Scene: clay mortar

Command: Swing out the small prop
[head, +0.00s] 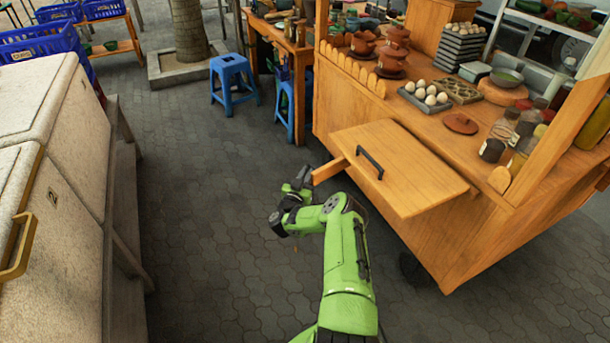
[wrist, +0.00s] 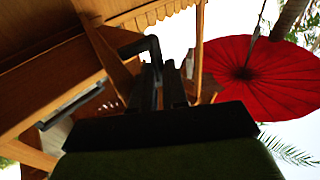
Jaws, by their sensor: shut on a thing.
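The small prop (head: 330,170) is a short wooden bar sticking out from the cart's front, at the left edge of the wooden flap (head: 405,185). In the wrist view the prop (wrist: 108,62) is a slanting wooden bar with a bent black handle (wrist: 136,46) on it. My gripper (head: 297,184) is at the prop's outer end. In the wrist view my gripper (wrist: 160,85) is shut on the black handle; the exact contact is dark. The flap stands out from the cart, with its own black handle (head: 370,162) on top.
The wooden cart (head: 350,110) carries clay pots, eggs and jars. A white cabinet (head: 60,130) stands at the left. Blue stools (head: 232,80) stand behind my gripper. The paved floor (head: 200,200) between cabinet and cart is clear. A red umbrella (wrist: 250,85) shows overhead.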

